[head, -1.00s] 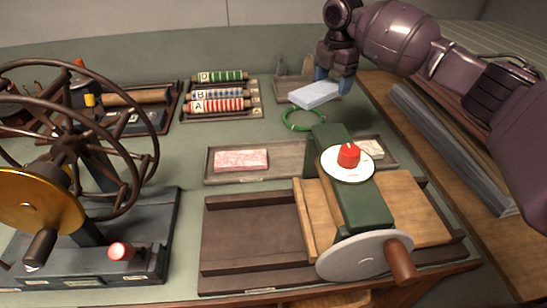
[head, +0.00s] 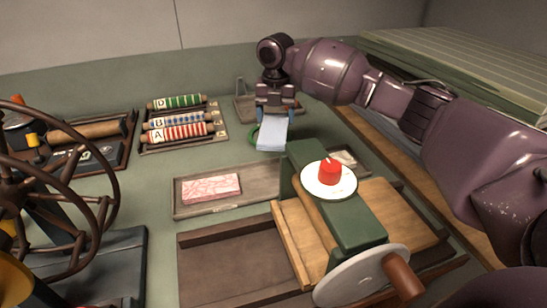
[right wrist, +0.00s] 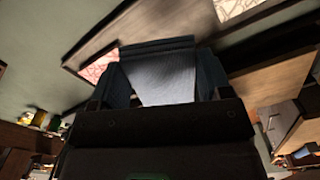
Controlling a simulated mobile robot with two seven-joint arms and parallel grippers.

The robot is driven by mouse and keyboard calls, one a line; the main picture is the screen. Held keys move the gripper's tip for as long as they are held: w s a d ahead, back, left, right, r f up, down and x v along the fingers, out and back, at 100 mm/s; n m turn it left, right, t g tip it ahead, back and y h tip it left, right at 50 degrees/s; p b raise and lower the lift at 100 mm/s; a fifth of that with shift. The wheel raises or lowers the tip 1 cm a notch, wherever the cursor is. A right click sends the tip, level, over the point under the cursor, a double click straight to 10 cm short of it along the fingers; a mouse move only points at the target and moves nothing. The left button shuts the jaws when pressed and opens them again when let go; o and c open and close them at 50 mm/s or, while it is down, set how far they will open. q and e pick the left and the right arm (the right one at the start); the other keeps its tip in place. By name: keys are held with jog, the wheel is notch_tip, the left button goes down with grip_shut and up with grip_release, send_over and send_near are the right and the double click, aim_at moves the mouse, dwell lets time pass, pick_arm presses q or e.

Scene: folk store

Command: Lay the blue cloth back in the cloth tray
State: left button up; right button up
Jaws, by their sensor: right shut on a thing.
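My right gripper (head: 275,103) is shut on the folded light-blue cloth (head: 272,134), which points down and toward me from the fingers. In the right wrist view the cloth (right wrist: 162,76) sits between the fingers. The shallow wooden cloth tray (head: 262,178) lies nearer to me; a pink patterned cloth (head: 211,188) is in its left part. A pale patterned piece (head: 345,157) shows at its right end. The press hides part of the tray. My left gripper is out of view.
A green press arm with a red knob (head: 329,171) and a crank disc (head: 362,277) stands over the tray's right part. A rack of lettered rollers (head: 180,122) is at the back left. A spoked wheel (head: 70,200) stands at the left.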

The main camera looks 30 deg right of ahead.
notch_tip(320, 180, down, 13)
jog(key=shift+r+b, duration=0.2)
jog(key=shift+b, duration=0.85)
jog(key=shift+f, duration=0.15)
jog(key=shift+f, duration=0.2)
jog(key=shift+f, duration=0.2)
jog(key=o, duration=0.9)
jog(key=shift+r, duration=0.1)
